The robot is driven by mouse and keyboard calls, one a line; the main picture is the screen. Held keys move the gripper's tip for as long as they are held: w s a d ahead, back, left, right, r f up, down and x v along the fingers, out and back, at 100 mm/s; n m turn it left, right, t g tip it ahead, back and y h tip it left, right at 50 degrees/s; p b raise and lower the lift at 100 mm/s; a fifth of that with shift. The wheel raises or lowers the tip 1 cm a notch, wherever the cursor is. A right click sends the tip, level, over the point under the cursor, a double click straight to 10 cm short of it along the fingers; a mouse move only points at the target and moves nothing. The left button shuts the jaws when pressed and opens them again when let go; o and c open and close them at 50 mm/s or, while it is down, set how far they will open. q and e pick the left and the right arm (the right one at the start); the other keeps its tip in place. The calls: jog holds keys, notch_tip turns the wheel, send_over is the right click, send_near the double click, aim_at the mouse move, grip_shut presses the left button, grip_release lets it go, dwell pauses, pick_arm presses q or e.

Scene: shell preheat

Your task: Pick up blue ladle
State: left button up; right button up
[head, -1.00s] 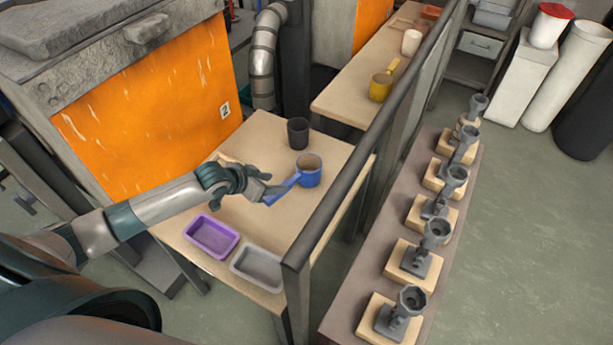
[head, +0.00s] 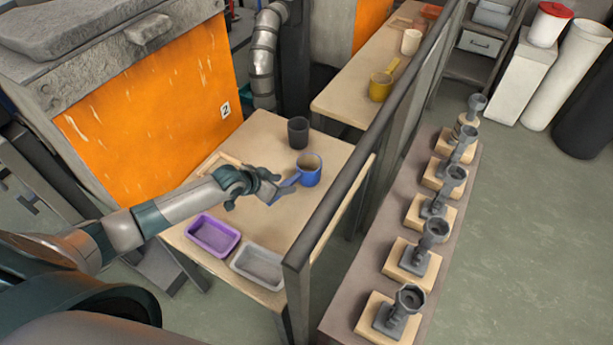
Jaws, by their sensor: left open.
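The blue ladle (head: 308,173) stands upright on the wooden table (head: 262,218), near its right edge. Its handle slopes down and left from the cup toward my left gripper (head: 280,188). My left gripper is open, with its fingers at the handle; part of the handle is hidden by them. I cannot tell whether a finger touches it. My right gripper is not in view.
A dark cup (head: 298,132) stands behind the ladle. A purple tray (head: 213,252) and a grey tray (head: 236,265) lie at the table's front. A dark rail (head: 330,205) runs along the right side. An orange furnace (head: 150,120) stands left.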

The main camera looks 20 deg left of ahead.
aim_at(285, 184)
pick_arm(q)
jog(key=shift+x, duration=1.75)
jog(key=shift+s, duration=0.1)
jog(key=shift+c, duration=0.6)
grip_shut()
